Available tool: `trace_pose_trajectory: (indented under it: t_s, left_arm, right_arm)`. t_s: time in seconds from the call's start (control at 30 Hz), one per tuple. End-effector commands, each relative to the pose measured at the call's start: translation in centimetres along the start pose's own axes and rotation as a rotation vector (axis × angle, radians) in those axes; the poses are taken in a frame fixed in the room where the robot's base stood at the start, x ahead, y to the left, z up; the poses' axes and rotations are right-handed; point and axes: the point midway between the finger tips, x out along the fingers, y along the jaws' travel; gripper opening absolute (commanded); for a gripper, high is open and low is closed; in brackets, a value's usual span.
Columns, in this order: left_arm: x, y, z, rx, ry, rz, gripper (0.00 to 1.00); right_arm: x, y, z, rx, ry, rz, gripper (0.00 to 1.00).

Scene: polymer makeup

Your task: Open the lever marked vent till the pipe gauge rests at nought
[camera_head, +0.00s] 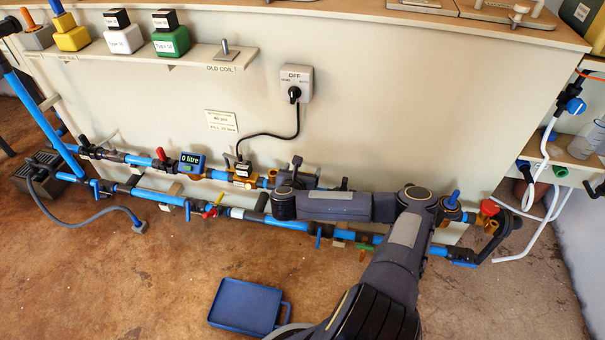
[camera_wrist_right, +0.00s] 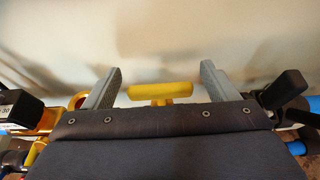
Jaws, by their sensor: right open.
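No lever with a readable vent mark shows, and I cannot tell which part is the pipe gauge. My right gripper (camera_wrist_right: 161,68) is open, with its two grey fingers apart. In the right wrist view a yellow T-shaped handle (camera_wrist_right: 160,91) stands between the fingers, with a gap on each side. In the head view my right arm reaches left to the upper blue pipe, and the gripper (camera_head: 292,172) is small and partly hidden there. The yellow handle cannot be made out in that view. My left gripper is out of view.
A blue meter reading "0 litre" (camera_head: 191,163) and a brass valve body (camera_head: 243,175) sit on the upper pipe. A red lever (camera_head: 161,154) stands left of the meter. A black cord hangs from the OFF switch (camera_head: 297,82). A blue tray (camera_head: 246,306) lies on the floor.

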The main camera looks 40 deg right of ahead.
Motion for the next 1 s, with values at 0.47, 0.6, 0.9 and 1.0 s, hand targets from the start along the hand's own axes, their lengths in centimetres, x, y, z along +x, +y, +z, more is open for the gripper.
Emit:
trace_pose_trajectory:
  t_s: [0.47, 0.6, 0.9, 1.0]
  left_arm:
    - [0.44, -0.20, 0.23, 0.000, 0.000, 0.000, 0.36]
    - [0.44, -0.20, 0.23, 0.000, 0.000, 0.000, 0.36]
    - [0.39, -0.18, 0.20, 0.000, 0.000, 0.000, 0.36]
    - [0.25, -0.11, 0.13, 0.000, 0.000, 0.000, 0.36]
  right_arm:
    - [1.25, 0.00, 0.03, -0.001, 0.000, 0.001, 0.73]
    - [1.24, 0.00, 0.03, -0.001, 0.000, 0.001, 0.55]
    - [1.23, -0.02, 0.06, -0.004, 0.000, 0.005, 0.35]
    - [1.24, 0.00, 0.14, -0.010, -0.001, 0.021, 0.35]
